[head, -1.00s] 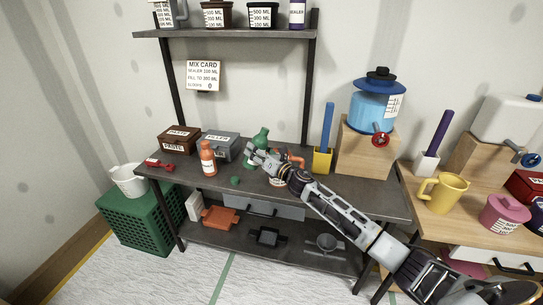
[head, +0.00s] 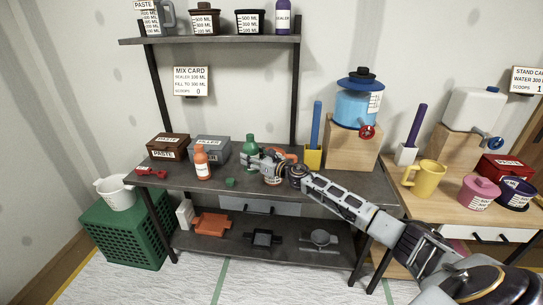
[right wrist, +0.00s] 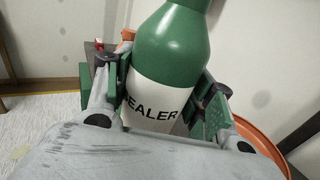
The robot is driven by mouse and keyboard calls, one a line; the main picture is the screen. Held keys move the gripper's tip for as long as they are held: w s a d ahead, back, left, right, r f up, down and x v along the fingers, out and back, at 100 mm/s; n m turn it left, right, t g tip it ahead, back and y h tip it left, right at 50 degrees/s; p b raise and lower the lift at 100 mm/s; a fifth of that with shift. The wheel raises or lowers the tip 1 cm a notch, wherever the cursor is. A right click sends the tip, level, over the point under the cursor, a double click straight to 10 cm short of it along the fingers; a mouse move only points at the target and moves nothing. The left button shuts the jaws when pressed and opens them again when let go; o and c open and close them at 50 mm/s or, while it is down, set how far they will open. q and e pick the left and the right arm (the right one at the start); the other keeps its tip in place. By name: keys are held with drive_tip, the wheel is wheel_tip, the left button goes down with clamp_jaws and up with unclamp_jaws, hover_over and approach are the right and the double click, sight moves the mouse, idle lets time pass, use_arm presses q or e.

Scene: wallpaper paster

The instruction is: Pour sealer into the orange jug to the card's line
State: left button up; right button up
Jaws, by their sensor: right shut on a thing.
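The green sealer bottle (head: 250,142) stands about upright over the middle of the workbench, with its white SEALER label (right wrist: 152,104) clear in the right wrist view. My right gripper (head: 250,160) is shut around its body. I cannot tell whether its base touches the bench. The orange jug (head: 288,152) is just right of the bottle, mostly hidden behind my gripper and arm; its round orange rim (right wrist: 262,138) shows in the right wrist view. The mix card (head: 191,81) on the wall reads sealer 100 ML, fill to 300 ML, scoops 0. My left gripper is out of view.
An orange bottle (head: 202,162) and a green cap (head: 231,182) are left of my gripper. Paste (head: 168,147) and filler (head: 209,149) boxes stand behind. A yellow holder (head: 313,157) and the blue dispenser (head: 358,105) on a wooden block are to the right.

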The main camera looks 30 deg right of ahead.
sight(257, 149)
drive_tip(key=shift+r, duration=0.1)
drive_tip(key=shift+r+p, duration=1.75)
drive_tip(key=shift+r, duration=0.3)
